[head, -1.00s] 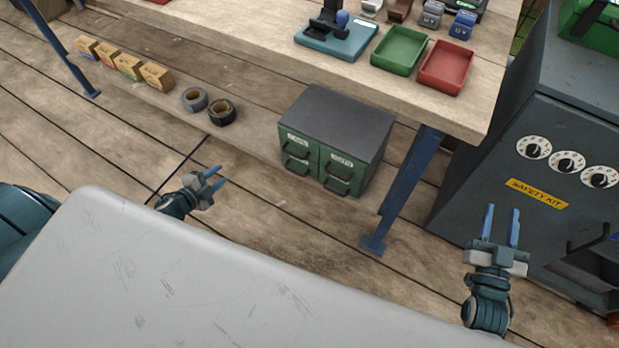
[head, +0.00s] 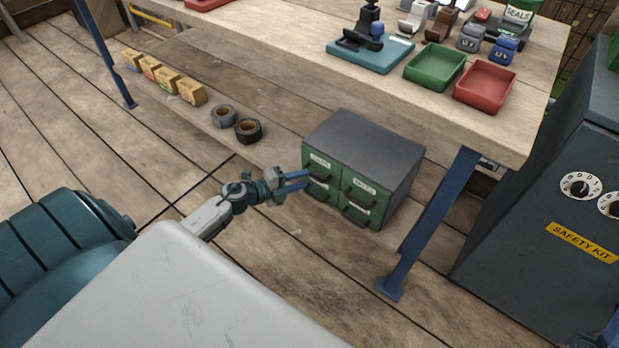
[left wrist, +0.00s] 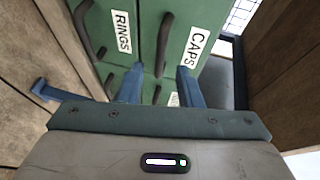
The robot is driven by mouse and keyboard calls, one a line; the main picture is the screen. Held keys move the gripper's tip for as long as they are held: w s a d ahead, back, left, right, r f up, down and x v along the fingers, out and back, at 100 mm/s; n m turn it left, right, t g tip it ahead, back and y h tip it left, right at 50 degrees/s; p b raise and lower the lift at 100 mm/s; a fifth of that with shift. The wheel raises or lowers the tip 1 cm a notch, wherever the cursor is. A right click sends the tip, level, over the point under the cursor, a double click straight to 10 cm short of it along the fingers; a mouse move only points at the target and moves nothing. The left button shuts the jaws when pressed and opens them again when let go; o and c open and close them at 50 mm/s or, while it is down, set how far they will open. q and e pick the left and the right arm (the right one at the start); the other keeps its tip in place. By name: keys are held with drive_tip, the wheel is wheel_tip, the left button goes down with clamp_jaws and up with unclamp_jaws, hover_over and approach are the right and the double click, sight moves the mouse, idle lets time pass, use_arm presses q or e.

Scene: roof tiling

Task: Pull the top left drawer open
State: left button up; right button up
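The grey-topped cabinet (head: 380,140) with green drawer fronts stands on the boards under the workbench. Its top left drawer (head: 321,161), with a white label, looks shut flush. In the left wrist view that label reads CAPS (left wrist: 195,47), with the dark drawer handle (left wrist: 162,45) beside it. The drawer labelled RINGS (left wrist: 122,32) lies below it. My left gripper (head: 307,180) is open and empty, its blue fingers pointing at the left column's front. In the left wrist view the fingers (left wrist: 160,84) lie either side of the CAPS handle's line; contact cannot be told.
The workbench (head: 290,52) overhangs the cabinet, with a blue leg (head: 430,225) to its right. Two tape rolls (head: 236,123) and several small boxes (head: 165,80) lie to the left. The dark safety kit cabinet (head: 530,240) stands at right. Floor before the drawers is clear.

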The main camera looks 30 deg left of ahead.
use_arm(q)
drive_tip(key=x, duration=0.3)
drive_tip(key=shift+w+d, duration=0.15)
drive_tip(key=shift+w, duration=0.1)
clamp_jaws()
